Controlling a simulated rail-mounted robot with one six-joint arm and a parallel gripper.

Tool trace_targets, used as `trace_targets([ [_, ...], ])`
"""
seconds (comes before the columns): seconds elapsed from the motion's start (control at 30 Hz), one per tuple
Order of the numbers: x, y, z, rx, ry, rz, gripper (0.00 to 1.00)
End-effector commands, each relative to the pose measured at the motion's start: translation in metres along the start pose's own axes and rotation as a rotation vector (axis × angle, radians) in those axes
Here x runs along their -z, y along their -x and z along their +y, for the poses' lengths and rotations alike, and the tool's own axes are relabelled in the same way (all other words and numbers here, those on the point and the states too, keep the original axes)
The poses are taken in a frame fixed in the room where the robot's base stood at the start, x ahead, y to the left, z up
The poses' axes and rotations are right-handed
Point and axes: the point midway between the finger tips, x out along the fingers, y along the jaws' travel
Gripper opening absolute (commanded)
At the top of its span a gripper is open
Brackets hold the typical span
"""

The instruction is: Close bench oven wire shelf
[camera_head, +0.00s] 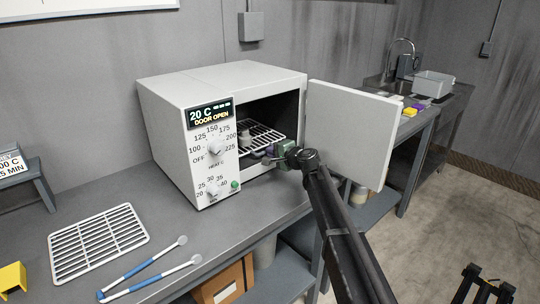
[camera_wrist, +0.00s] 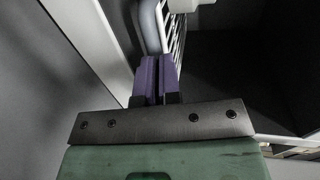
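The bench oven (camera_head: 165,125) stands on the bench with its door (camera_head: 345,135) swung open to the right; its display reads "20 C DOOR OPEN". The white wire shelf (camera_head: 262,134) is inside the opening and reaches toward its front, with a small pale part (camera_head: 245,138) on it. My gripper (camera_head: 268,155) is at the oven mouth, just below and in front of the shelf's front edge. In the wrist view its purple fingers (camera_wrist: 158,78) are together with only a thin dark gap. The fingertips are close to a grey rounded piece (camera_wrist: 150,25) beside the shelf bars (camera_wrist: 175,40); contact is unclear.
A sink (camera_head: 400,85) and a grey bin (camera_head: 433,84) are at back right. The open door stands close beside my arm.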

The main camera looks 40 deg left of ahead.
Motion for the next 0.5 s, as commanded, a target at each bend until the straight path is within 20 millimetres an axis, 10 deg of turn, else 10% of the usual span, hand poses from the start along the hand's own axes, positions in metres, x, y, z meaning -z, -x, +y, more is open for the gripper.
trace_targets([
  [0.5,0.0015,0.002,-0.0026,0.003,-0.001,0.003,0.0],
])
